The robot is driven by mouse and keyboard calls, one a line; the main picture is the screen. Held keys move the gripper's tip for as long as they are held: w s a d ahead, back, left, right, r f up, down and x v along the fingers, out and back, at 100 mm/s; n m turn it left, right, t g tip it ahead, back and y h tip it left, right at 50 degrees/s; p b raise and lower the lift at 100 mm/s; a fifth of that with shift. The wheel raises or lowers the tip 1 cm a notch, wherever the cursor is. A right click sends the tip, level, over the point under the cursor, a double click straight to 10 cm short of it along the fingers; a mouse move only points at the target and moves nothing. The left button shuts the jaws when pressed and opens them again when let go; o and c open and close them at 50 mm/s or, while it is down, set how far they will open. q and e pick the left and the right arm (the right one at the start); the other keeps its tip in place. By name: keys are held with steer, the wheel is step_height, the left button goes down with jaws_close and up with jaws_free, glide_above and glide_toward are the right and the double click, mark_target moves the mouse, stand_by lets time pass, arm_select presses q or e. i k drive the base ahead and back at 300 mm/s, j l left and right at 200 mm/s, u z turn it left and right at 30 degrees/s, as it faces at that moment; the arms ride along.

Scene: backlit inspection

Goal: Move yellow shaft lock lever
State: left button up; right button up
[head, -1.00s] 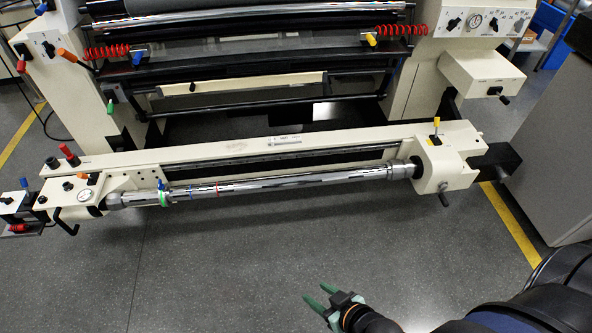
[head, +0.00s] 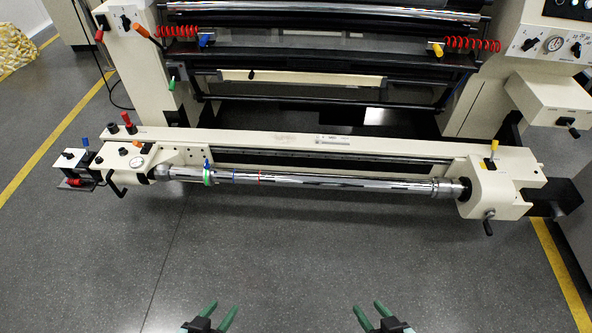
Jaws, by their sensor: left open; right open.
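A small yellow lever (head: 494,148) stands upright on top of the cream end block (head: 495,190) at the right end of the chrome shaft (head: 340,182). A yellow label is beside its base. My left gripper (head: 223,306) is open and empty at the bottom edge of the head view, left of centre. My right gripper (head: 368,306) is open and empty at the bottom edge, right of centre. Both are well short of the shaft and apart from the lever.
Another yellow handle (head: 437,49) is on the upper machine near a red coiled hose (head: 472,44). A black crank (head: 488,222) hangs in front of the end block. A cream box (head: 548,98) juts out at right. Grey floor (head: 290,255) in front is clear.

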mark_target(495, 143)
steer(key=l+z, duration=0.1)
steer(key=z, duration=0.65)
steer(key=i+l+z, duration=0.1)
steer(key=i+z, duration=0.5)
steer(key=z, duration=0.15)
steer(key=i+z, duration=0.35)
steer(key=i+j+z, duration=0.1)
steer(key=i, duration=0.25)
steer(key=i+j+z, duration=0.1)
steer(key=i, duration=0.3)
steer(key=i+j+z, duration=0.1)
steer(key=i+j, duration=0.2)
